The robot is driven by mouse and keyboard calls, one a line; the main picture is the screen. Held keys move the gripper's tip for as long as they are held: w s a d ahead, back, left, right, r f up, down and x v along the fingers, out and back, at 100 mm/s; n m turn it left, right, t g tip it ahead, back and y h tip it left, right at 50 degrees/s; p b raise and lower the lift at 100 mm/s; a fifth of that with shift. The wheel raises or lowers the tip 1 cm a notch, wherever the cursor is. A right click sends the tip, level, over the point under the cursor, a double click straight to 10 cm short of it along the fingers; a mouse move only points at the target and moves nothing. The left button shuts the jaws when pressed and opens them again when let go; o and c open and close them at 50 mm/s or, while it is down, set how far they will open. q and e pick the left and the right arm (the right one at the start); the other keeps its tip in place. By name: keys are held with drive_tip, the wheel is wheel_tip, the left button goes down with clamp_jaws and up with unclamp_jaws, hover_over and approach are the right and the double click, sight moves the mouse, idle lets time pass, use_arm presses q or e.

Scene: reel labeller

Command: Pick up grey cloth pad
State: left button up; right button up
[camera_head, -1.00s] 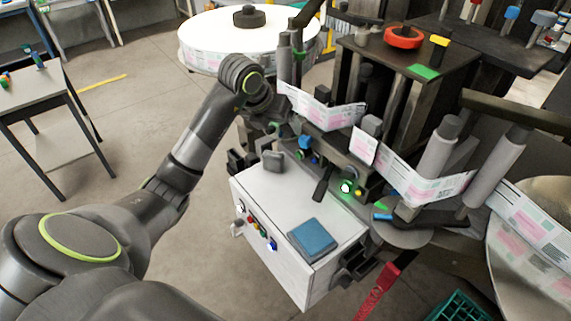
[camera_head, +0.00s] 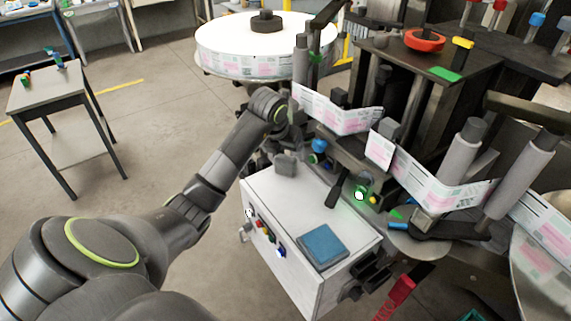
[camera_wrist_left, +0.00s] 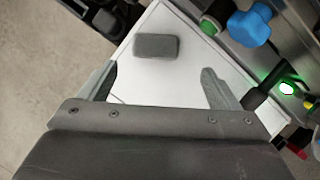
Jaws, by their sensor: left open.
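The grey cloth pad (camera_head: 285,165) is a small rounded rectangle on the back corner of the white cabinet top (camera_head: 283,205). In the left wrist view the pad (camera_wrist_left: 157,46) lies on the white surface, beyond my fingertips and between their lines. My left gripper (camera_wrist_left: 160,84) is open and empty, its two grey fingers wide apart over the cabinet top. In the head view the left wrist hangs over the cabinet's back, and its fingers are hard to make out. My right gripper is not in view.
A blue pad (camera_head: 322,246) lies at the cabinet's front right. A blue knob (camera_head: 318,145) and a green-lit button (camera_head: 360,194) stand close along the right side. Label web and rollers (camera_head: 465,165) rise to the right.

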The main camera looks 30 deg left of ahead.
sight(284, 160)
use_arm(q)
drive_tip(key=shift+x, duration=0.95)
drive_tip(key=shift+w+a+f+p, duration=0.1)
drive_tip(key=shift+f+p, duration=0.1)
drive_tip(key=shift+p, duration=0.3)
drive_tip(key=p+x, duration=0.1)
drive_tip(key=x, duration=0.2)
drive_tip(key=shift+a+f+p, duration=0.1)
drive_tip(key=shift+a+p, duration=0.15)
drive_tip(key=shift+p, duration=0.15)
drive_tip(key=shift+x, duration=0.75)
drive_tip(key=c, duration=1.2)
